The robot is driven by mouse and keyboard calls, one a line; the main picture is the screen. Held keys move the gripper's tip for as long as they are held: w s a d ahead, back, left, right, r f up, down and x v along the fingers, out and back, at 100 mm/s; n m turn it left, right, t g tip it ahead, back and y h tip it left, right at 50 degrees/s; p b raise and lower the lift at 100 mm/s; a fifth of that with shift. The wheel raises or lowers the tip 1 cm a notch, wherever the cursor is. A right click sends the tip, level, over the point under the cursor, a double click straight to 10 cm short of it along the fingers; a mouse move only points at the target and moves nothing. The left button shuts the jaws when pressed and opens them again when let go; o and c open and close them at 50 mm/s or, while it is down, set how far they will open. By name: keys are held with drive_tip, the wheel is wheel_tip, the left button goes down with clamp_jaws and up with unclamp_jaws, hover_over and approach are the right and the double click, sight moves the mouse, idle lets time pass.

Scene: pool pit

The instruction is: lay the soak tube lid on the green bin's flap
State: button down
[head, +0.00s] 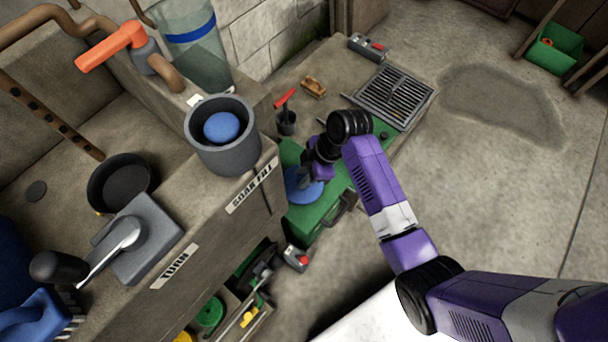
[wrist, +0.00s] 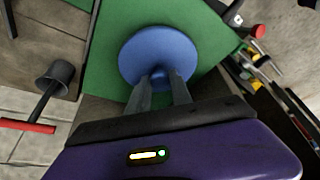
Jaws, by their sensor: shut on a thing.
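The soak tube lid is a round blue disc (wrist: 150,45) with a small knob. My gripper (wrist: 160,77) is shut on the knob, its two fingers on either side. In the head view the lid (head: 297,190) shows partly behind my gripper, over the green bin (head: 312,222). The bin's flat green flap (wrist: 108,55) lies behind the lid in the wrist view. The lid looks roughly parallel to the flap; I cannot tell whether they touch. The grey soak tube (head: 212,153) stands open on the ledge, with a blue ball inside.
A metal grate (head: 394,96) lies further back.

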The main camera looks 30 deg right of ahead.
drive_tip(key=shift+f, duration=0.15)
drive_tip(key=c, duration=1.1)
unclamp_jaws()
drive_tip(key=shift+c, duration=0.2)
